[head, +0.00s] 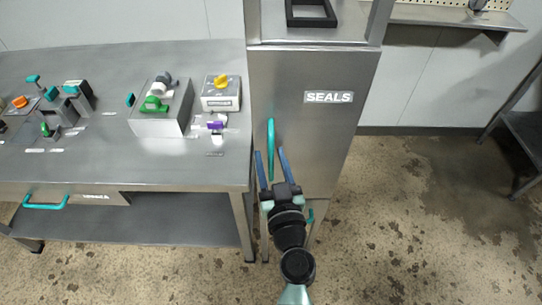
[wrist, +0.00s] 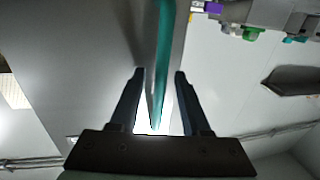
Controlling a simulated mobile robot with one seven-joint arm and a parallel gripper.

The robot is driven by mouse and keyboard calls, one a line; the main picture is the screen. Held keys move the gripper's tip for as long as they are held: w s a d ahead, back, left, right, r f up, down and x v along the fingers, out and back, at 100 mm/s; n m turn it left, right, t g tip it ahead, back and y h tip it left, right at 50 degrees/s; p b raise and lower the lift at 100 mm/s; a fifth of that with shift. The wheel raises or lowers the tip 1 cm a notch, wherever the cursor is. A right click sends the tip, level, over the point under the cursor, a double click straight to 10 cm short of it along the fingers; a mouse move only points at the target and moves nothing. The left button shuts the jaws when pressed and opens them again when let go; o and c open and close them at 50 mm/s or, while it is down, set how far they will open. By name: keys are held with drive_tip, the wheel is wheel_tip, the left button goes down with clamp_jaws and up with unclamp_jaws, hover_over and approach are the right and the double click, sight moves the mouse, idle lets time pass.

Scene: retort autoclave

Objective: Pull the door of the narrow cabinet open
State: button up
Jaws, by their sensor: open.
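The narrow cabinet (head: 315,135) is grey metal with a label reading SEALS. Its door looks shut. A teal vertical handle (head: 270,135) runs along the left edge of the door. My gripper (head: 271,160) is open at the lower part of this handle, with one blue finger on each side of it. In the wrist view the handle (wrist: 162,60) passes between the two fingers of my gripper (wrist: 157,78). Clear gaps show on both sides there, and the fingers are not closed on it. My wrist hides part of the cabinet's lower front.
A steel workbench (head: 60,165) stands left of the cabinet, bearing boxes with green (head: 152,104) and yellow (head: 221,82) knobs. Its drawer has a teal handle (head: 45,203). A black tray (head: 311,22) sits on the cabinet top. The floor to the right (head: 420,210) is clear.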

clamp_jaws()
idle(0.3)
idle(1.2)
